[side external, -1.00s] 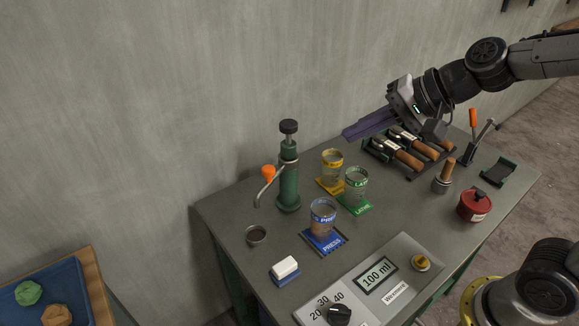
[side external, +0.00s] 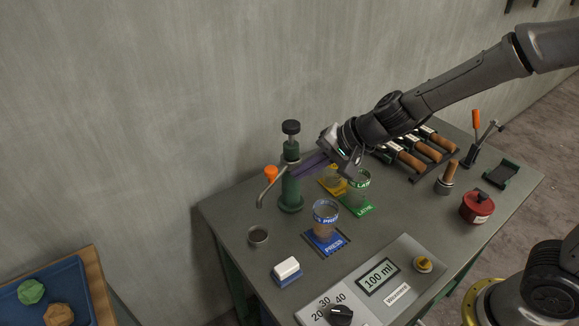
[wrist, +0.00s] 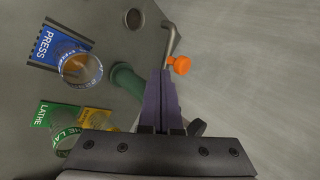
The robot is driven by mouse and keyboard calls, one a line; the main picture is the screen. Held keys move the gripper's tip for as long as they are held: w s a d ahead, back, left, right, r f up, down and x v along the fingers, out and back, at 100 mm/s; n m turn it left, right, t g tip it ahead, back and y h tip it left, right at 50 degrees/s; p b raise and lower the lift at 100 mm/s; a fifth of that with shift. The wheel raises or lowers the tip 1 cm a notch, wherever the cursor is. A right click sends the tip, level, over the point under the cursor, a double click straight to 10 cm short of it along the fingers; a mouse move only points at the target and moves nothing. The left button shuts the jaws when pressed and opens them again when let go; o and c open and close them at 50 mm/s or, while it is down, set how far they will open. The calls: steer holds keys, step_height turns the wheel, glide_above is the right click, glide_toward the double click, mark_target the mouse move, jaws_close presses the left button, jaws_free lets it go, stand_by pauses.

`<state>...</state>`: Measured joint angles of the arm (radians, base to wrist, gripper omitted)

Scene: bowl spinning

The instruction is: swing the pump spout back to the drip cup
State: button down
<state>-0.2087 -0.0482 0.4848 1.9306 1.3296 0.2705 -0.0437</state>
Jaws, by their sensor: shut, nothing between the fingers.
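The green pump (side external: 290,190) stands at the back left of the bench, with a black knob on top. Its grey spout (side external: 268,187) points left and down, its end near and above the small metal drip cup (side external: 257,236). An orange knob (side external: 271,173) sits by the spout; it also shows in the wrist view (wrist: 180,65). My gripper (side external: 299,168) has long purple fingers, shut and empty, and reaches across beside the pump. In the wrist view the fingertips (wrist: 161,75) are close to the spout (wrist: 171,45) and orange knob. Whether they touch is unclear.
A beaker (side external: 325,217) with brown liquid stands on the blue PRESS mat. The LATHE beaker (side external: 360,187) on green and a yellow one (side external: 333,178) are near my gripper, partly hidden. A white block (side external: 287,268) and control panel (side external: 375,290) are in front.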

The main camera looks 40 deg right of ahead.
mark_target(274, 171)
steer(key=shift+w+a+f, duration=0.1)
steer(key=shift+w+a, duration=0.35)
steer(key=shift+w, duration=0.2)
steer(key=shift+w+a+f, duration=0.1)
steer(key=shift+w+a, duration=0.3)
steer(key=shift+w, duration=0.2)
steer(key=shift+w+a, duration=0.65)
steer(key=shift+w, duration=0.05)
